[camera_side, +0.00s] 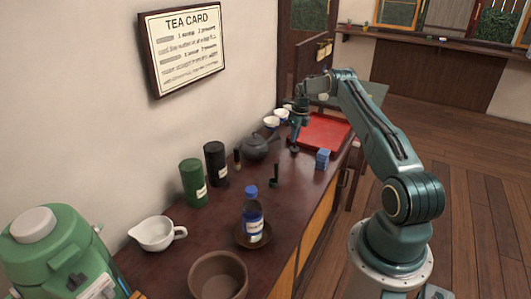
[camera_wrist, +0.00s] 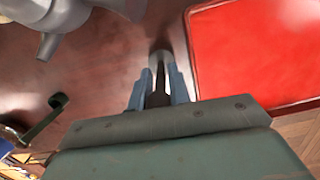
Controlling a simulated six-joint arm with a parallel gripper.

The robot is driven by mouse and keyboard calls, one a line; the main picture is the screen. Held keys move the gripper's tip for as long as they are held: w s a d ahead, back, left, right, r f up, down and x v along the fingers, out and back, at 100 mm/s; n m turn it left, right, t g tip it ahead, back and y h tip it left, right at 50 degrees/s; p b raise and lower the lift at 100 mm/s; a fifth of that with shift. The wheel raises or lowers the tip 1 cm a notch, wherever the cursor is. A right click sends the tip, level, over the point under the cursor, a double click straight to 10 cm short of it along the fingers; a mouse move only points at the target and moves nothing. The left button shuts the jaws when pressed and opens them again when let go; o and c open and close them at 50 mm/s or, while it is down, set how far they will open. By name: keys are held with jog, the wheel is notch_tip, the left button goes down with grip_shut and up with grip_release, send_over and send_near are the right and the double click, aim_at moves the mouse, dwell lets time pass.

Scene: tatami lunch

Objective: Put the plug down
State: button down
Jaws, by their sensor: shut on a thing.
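My gripper (camera_side: 296,138) is over the dark counter, between the dark teapot and the red tray. Its blue-grey fingers (camera_wrist: 158,75) point down at the counter in the wrist view. They are shut on the plug (camera_wrist: 160,82), which shows as a narrow dark piece between them. A pale round end shows at the fingertips. In the side view a small dark tip (camera_side: 294,149) shows under the fingers, close to the counter. I cannot tell whether it touches the surface.
The teapot (camera_side: 255,147) stands left. A small dark stand (camera_side: 275,178) and a blue-capped bottle (camera_side: 252,215) are nearer the camera. Bare counter lies around the fingertips.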

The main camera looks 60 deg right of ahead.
jog(key=shift+f, duration=0.25)
jog(key=shift+f, duration=0.15)
jog(key=c, duration=1.3)
grip_release()
notch_tip(320, 180, up, 12)
jog(key=s, duration=0.1)
jog(key=shift+s, duration=0.25)
